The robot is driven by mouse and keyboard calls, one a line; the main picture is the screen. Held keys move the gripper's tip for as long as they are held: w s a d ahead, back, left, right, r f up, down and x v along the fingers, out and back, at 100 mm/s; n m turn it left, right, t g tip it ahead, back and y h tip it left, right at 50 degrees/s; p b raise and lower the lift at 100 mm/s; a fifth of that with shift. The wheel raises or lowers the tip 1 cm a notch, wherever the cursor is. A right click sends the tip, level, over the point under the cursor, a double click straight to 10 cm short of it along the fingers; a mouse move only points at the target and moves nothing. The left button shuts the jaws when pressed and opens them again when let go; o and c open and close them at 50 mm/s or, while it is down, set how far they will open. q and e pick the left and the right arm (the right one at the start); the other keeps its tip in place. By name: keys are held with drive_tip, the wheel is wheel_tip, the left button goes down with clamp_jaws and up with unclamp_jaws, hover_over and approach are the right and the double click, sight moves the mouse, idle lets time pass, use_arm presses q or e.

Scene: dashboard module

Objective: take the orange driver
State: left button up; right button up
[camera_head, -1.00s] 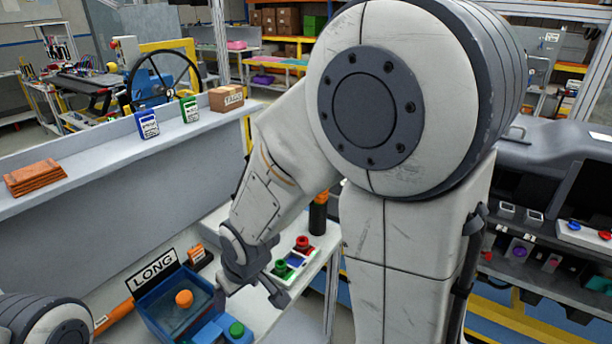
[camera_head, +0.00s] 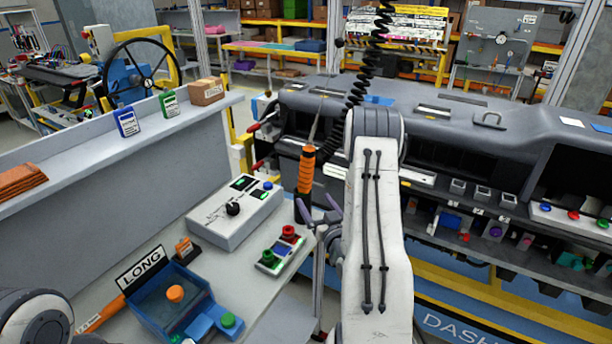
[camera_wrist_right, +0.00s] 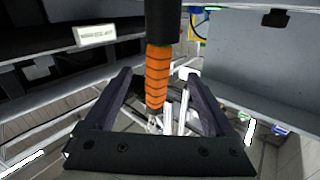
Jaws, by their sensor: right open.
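The orange driver (camera_head: 306,170) stands upright in the head view, with a ribbed orange grip and dark ends. A thin rod rises from its top. My right gripper (camera_head: 318,207) is open at the driver's lower dark end. In the right wrist view, the orange grip (camera_wrist_right: 158,75) shows between the two dark fingers, with space on both sides. I cannot tell whether it is fully inside the jaws or just beyond them. My left gripper is not in view.
A grey control box (camera_head: 236,215) and a red-green button box (camera_head: 281,250) sit on the bench beside my right gripper. A blue bin (camera_head: 150,300) is near a LONG sign (camera_head: 140,268). A dark dashboard (camera_head: 460,130) stands behind, with a black coiled cord (camera_head: 362,75) hanging before it.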

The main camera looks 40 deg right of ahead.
sight(308, 183)
drive_tip(key=p+x, duration=0.1)
drive_tip(key=x, duration=0.3)
drive_tip(key=shift+w+r, duration=0.15)
drive_tip(key=shift+r, duration=0.05)
drive_tip(key=shift+w+d+r+p, duration=0.2)
drive_tip(key=shift+w+p, duration=0.1)
drive_tip(key=shift+p, duration=0.1)
drive_tip(key=w, duration=0.1)
drive_tip(key=w+p, duration=0.1)
drive_tip(key=w+d+r+p, duration=0.1)
drive_tip(key=shift+w+d, duration=0.1)
drive_tip(key=shift+d, duration=0.05)
drive_tip(key=shift+w+d+f, duration=0.15)
drive_tip(key=shift+w+d, duration=0.05)
drive_tip(key=shift+w, duration=0.3)
clamp_jaws()
